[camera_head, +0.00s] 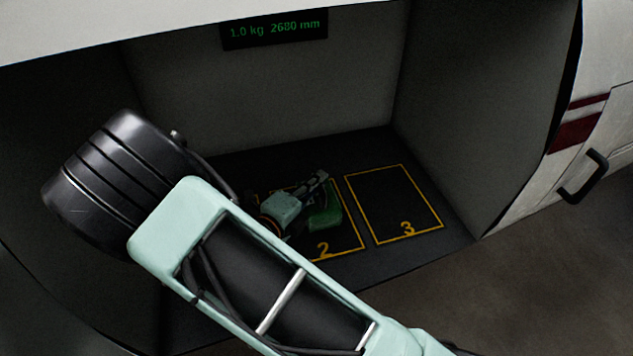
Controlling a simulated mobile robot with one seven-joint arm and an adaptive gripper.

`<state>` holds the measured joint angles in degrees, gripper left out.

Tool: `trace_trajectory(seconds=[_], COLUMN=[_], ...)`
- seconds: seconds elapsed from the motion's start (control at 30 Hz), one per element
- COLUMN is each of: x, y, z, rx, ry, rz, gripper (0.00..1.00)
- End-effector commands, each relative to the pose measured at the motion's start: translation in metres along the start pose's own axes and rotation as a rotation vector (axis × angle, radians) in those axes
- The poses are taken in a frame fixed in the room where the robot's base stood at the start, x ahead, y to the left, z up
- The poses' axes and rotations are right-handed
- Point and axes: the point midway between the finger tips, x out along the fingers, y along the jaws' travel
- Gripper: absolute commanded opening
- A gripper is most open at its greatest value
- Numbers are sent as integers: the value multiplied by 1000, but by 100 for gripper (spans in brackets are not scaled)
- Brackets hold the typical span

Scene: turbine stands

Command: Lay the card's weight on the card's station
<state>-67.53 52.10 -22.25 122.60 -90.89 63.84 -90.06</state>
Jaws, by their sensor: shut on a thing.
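A dark display card (274,29) on the back wall reads "1.0 kg 2680 mm" in green. My gripper (318,190) is low over the outlined station marked 2 (347,250). It is shut on a dark green block-like weight (325,218), which lies within the outline of station 2 as seen here. I cannot tell whether the weight touches the floor. Station 3 (408,239), a yellow outline to the right, is empty. My arm hides the area left of station 2, and no marking on the weight can be read.
The stations lie on the dark floor of a recessed bay with a grey back wall (270,100) and right side wall (455,110). A white panel with a red stripe and a dark handle (584,178) stands at the right. The space above station 3 is clear.

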Motion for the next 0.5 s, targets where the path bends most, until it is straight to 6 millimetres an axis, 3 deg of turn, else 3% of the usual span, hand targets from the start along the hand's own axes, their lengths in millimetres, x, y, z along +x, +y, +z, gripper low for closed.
trace_trajectory(seconds=[0.47, 0.5], x=[2, 1], y=[3, 3], z=[0, 0], rx=[2, 2], ry=[0, 0], rz=[-6, -6], gripper=[0, 16])
